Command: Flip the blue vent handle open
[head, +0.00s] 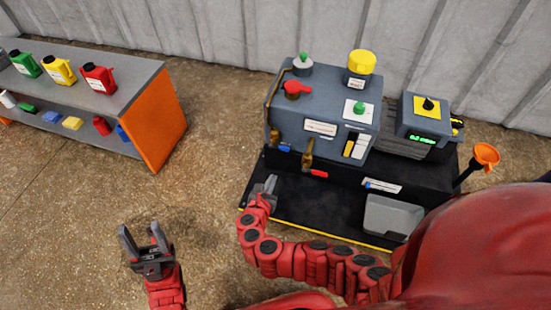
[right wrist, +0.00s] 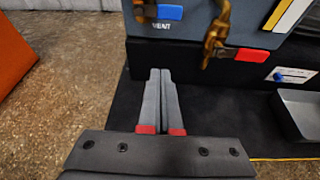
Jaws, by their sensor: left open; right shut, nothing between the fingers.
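The blue vent handle (head: 284,148) is on the lower left front of the grey furnace unit (head: 325,105), beside a brass valve fitting. In the right wrist view the blue handle (right wrist: 169,12) shows at the top, with a VENT label below it. My right gripper (head: 270,184) is shut and empty, below and in front of the handle, apart from it. Its closed fingers (right wrist: 160,74) point toward the unit in the right wrist view. My left gripper (head: 140,233) is open and empty over the floor at the lower left.
A red handle (head: 319,174) on a brass valve (head: 307,155) is right of the vent handle. A grey tray (head: 393,217) sits on the black base at right. A shelf (head: 130,95) with coloured canisters stands at left. Floor between shelf and unit is free.

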